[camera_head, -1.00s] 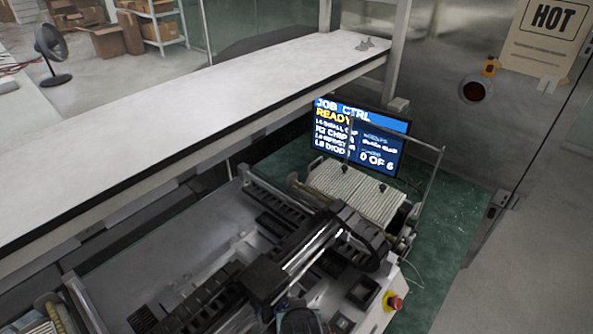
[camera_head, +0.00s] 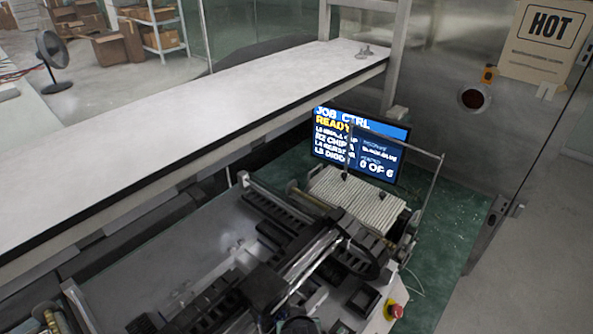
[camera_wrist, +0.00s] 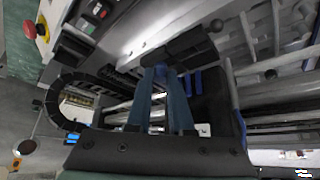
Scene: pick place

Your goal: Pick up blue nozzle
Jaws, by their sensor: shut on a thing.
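In the wrist view my gripper (camera_wrist: 161,76) reaches into the dark machine with its two long blue-grey fingers. The fingertips come close together on a small blue piece, which looks like the blue nozzle (camera_wrist: 161,70). It sits between the tips and is mostly hidden by them, against a black block of the machine. More narrow blue parts (camera_wrist: 196,80) show just right of the fingers. I cannot make out the gripper or the nozzle in the head view.
The machine (camera_head: 160,255) has black rails and a red stop button (camera_head: 394,310) at its front right corner. A screen (camera_head: 360,145) stands behind it. A long white counter (camera_head: 190,115) runs along the left, bare except for a small grey item (camera_head: 365,50) at its far end.

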